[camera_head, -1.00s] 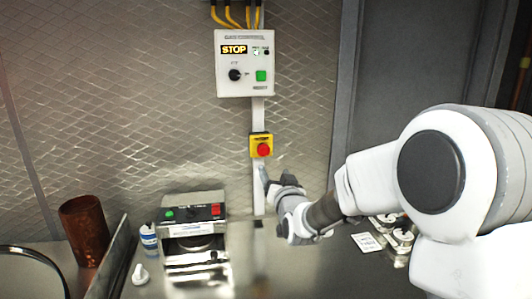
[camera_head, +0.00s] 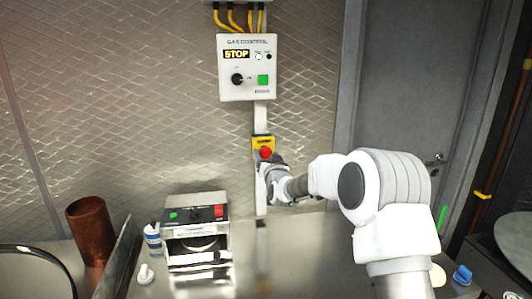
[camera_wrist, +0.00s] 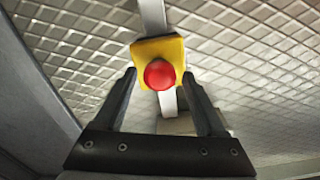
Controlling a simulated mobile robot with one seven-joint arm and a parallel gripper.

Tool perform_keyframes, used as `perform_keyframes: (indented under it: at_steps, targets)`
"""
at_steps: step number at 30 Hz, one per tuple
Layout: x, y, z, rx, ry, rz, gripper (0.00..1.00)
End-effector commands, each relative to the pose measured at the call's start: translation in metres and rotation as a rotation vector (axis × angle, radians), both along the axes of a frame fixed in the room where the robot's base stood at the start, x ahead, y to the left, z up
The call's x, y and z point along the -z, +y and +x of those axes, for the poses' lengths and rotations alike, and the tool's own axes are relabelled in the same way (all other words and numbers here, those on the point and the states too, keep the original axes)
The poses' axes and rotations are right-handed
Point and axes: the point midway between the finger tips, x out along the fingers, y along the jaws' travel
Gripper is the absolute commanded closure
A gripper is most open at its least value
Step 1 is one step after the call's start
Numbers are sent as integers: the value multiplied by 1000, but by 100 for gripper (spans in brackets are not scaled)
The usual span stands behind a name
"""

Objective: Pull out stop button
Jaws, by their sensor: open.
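The red stop button (camera_head: 265,153) sits on a yellow plate (camera_head: 259,141) on a white vertical conduit on the wall, below the gas control box. My gripper (camera_wrist: 160,88) is open, one black finger on each side of the button in the picture. I cannot tell whether the fingers touch it. In the head view my gripper (camera_head: 268,163) is just below and at the button, covering the lower part of the plate.
The gas control box (camera_head: 246,88) above shows STOP, with a black knob and a green button. A steel machine (camera_head: 197,225) stands on the counter at left, with a bottle (camera_head: 152,238) and a copper cylinder (camera_head: 89,230) beside it. The counter front at centre is clear.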

Motion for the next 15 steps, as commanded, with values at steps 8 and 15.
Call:
perform_keyframes:
  at_steps: [8,15]
  targets:
    - [0,4,13,0,1,0,27]
    - [0,4,14,0,0,0,27]
